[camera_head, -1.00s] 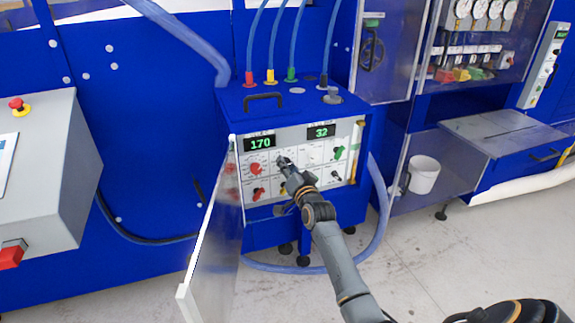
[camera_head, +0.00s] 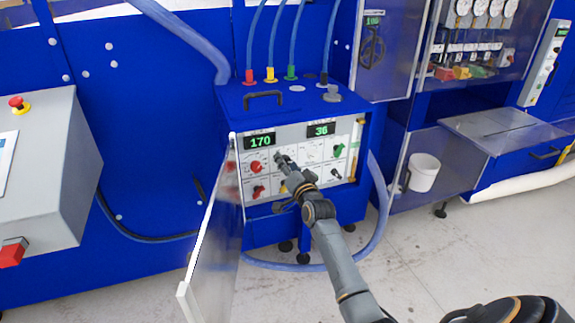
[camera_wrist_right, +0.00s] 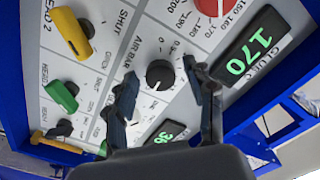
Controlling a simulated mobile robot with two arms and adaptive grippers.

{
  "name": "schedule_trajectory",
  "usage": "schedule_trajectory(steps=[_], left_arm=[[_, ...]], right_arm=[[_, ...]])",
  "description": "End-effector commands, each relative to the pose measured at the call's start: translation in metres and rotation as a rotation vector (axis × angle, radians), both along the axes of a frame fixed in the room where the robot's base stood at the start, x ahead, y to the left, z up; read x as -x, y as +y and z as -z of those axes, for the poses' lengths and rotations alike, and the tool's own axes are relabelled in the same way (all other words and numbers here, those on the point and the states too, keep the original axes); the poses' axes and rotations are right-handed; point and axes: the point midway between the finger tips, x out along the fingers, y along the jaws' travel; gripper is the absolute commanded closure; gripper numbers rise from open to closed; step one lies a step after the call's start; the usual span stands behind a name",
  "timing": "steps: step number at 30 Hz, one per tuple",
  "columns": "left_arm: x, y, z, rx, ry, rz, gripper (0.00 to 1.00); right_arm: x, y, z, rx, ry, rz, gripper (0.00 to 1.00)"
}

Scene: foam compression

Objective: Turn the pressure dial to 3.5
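The pressure dial is a small black knob (camera_wrist_right: 160,75) on the white panel, beside the "AIR BAR" label in the right wrist view. My right gripper (camera_wrist_right: 160,73) is at the panel, with one finger on each side of the knob. A gap shows between each finger and the knob, so it looks open around it. The knob's exact pointer setting is too small to read. In the head view my right gripper (camera_head: 282,158) hides the knob. The display on the right (camera_head: 321,129) reads 36, and the glue display (camera_head: 260,141) reads 170. My left gripper is not in view.
A red knob (camera_head: 256,167) sits left of the gripper, a green knob (camera_head: 338,150) to the right, and a yellow knob (camera_wrist_right: 72,32) also shows in the wrist view. The open clear door (camera_head: 212,240) stands left of the panel. Floor in front is free.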

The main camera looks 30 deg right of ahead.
Motion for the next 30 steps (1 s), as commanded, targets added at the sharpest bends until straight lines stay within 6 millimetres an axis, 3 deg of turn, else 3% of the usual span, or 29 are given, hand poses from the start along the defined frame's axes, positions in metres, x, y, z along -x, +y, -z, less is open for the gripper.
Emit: schedule_trajectory(steps=[8, 21, 30], left_arm=[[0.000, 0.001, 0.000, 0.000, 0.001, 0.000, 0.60], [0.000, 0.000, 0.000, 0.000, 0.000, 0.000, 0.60], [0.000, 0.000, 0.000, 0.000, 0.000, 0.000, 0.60]], right_arm=[[0.010, 0.003, 0.000, 0.000, 0.000, 0.000, 0.46], [0.091, 0.022, 0.001, 0.000, 0.001, 0.001, 0.46], [0.116, 0.028, 0.000, 0.000, 0.001, 0.001, 0.46]])
